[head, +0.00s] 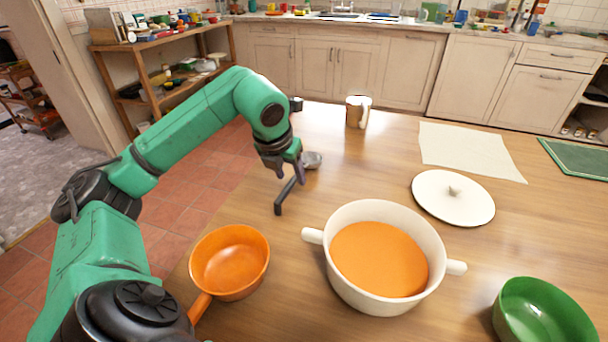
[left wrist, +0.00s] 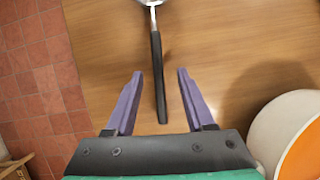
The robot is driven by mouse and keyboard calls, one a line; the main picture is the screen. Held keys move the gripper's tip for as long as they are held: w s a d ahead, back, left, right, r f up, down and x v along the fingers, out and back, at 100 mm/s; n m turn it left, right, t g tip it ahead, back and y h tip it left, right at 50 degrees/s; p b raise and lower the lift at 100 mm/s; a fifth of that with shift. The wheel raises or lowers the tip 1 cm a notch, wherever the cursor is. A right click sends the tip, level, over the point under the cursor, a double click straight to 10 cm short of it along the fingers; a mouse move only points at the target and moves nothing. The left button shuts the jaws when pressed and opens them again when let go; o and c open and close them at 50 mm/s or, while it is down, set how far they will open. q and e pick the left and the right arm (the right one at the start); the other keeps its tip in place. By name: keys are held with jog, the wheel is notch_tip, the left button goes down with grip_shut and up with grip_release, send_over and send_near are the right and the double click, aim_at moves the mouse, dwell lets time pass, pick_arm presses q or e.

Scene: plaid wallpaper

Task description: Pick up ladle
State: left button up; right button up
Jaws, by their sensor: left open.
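The ladle lies on the wooden table near its left edge, with a metal bowl (head: 312,160) and a black handle (head: 283,201). My left gripper (head: 290,178) is above the ladle, pointing down. In the left wrist view, the ladle's black handle (left wrist: 157,68) runs between the two purple fingers of my left gripper (left wrist: 160,74), with a gap on each side. The gripper is open and holds nothing. The ladle's bowl is cut off at the top of that view. My right gripper is not in view.
An orange pan (head: 230,262) and a white pot (head: 341,262) with orange contents stand nearer to me. A metal mug (head: 358,111) stands beyond the ladle. A white lid (head: 452,198), a cloth (head: 468,150) and a green bowl (head: 540,312) are to the right.

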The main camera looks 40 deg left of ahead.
aim_at(291, 182)
pick_arm(q)
jog(key=x, duration=0.3)
jog(key=shift+s+a+f, duration=0.15)
jog(key=shift+f, duration=0.05)
jog(key=shift+w+f, duration=0.25)
grip_shut()
dwell(0.9)
